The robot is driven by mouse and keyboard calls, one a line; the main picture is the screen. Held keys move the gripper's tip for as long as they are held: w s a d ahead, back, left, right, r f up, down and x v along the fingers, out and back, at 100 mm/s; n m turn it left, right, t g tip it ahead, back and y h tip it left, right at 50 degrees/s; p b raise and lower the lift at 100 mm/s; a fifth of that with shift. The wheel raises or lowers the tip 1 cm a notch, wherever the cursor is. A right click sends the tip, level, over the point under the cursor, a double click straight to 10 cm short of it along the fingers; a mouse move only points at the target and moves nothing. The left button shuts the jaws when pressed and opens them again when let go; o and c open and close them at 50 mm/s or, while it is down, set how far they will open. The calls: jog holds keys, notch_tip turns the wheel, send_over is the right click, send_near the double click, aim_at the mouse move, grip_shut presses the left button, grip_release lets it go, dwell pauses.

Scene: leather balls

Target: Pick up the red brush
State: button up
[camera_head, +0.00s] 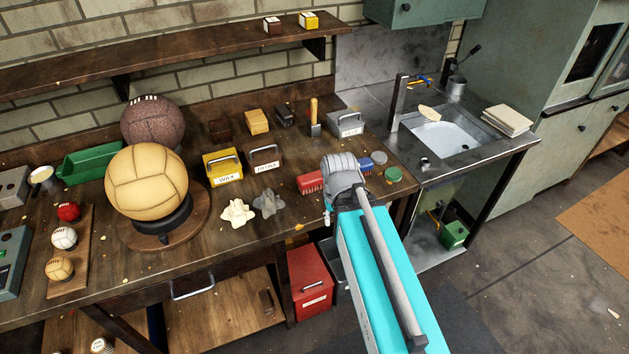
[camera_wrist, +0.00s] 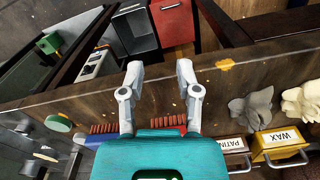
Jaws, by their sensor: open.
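The red brush (camera_head: 310,182) lies on the workbench, just left of my arm's end in the head view. In the wrist view the red brush (camera_wrist: 170,121) shows between the bases of my fingers, partly hidden by the teal gripper body. My gripper (camera_wrist: 159,68) is open, with its two grey fingers spread apart and nothing held between the tips. In the head view my own wrist hides most of the gripper. A blue brush (camera_head: 367,166) lies right of the wrist; it also shows left of the fingers in the wrist view (camera_wrist: 97,142).
Grey (camera_head: 268,203) and cream (camera_head: 237,212) cloths lie left of the red brush. A green-lidded tin (camera_head: 394,174) is at right. A red bin (camera_head: 309,279) stands below the bench's front edge.

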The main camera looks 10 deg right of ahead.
aim_at(314, 175)
jog(key=o, duration=0.4)
jog(key=shift+w+r, duration=0.2)
jog(key=shift+w, duration=0.1)
jog(key=shift+o, duration=1.3)
jog(key=w+a+r+m+p, duration=0.1)
jog(key=w+r+m+p, duration=0.3)
jog(key=w+m, duration=0.3)
jog(key=w+a+r+m+p, duration=0.1)
jog(key=w+r+m+p, duration=0.4)
jog(key=w, duration=0.7)
jog(key=m, duration=0.2)
jog(key=shift+m, duration=0.3)
jog(key=shift+w+a+r+m+p, duration=0.1)
jog(key=shift+w+a+m+p, duration=0.1)
jog(key=shift+w+m+p, duration=0.15)
jog(key=shift+s, duration=0.1)
notch_tip(314, 175, down, 9)
jog(key=b, duration=0.8)
jog(key=shift+r+b, duration=0.15)
jog(key=shift+b, duration=0.25)
jog(key=shift+s+d+f+b, duration=0.1)
jog(key=shift+f+b, duration=1.2)
jog(key=shift+s+d+f+b, duration=0.1)
jog(key=shift+f+b, duration=1.2)
